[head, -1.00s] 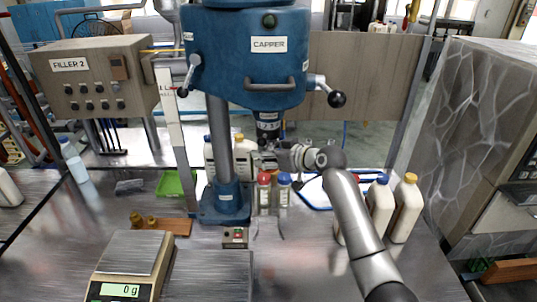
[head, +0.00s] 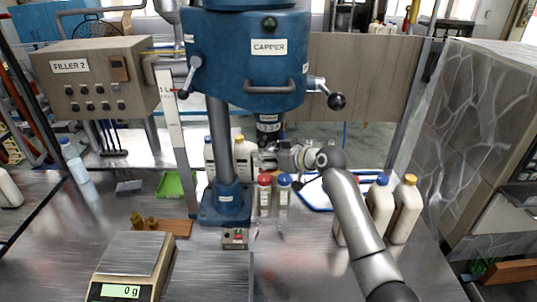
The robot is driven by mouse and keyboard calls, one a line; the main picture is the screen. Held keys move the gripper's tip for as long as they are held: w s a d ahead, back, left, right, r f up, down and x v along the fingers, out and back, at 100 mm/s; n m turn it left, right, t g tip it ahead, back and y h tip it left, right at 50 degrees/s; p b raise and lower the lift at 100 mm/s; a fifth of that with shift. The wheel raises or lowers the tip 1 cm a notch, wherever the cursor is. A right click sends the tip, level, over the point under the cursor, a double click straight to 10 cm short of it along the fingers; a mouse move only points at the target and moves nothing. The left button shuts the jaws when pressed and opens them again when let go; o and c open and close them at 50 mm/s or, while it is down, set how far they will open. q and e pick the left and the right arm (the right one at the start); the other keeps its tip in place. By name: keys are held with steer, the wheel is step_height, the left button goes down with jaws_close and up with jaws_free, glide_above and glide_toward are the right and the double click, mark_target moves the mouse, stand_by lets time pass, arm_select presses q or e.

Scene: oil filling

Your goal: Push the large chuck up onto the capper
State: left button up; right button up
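The blue capper (head: 245,62) stands on a column at the centre of the bench. A dark chuck-like part with pale markings (head: 268,127) hangs under its head. I cannot tell whether this is the large chuck or part of the spindle. My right arm reaches in from the lower right, and its gripper (head: 264,158) is just below that dark part, to the right of the column. The fingers are small and partly lost against the bottles behind, so their opening and any grip are unclear. My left gripper is out of view.
A red-capped bottle (head: 264,196) and a blue-capped bottle (head: 284,196) stand below the gripper. White bottles (head: 404,212) stand at right. A small control box (head: 234,238) and a scale (head: 128,270) are in front. The bench at front centre-right is clear.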

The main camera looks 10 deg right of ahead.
steer(key=shift+r, duration=0.35)
stand_by(0.3)
steer(key=shift+f, duration=0.1)
steer(key=o, duration=1.3)
steer(key=shift+o, duration=0.2)
steer(key=shift+s, duration=0.1)
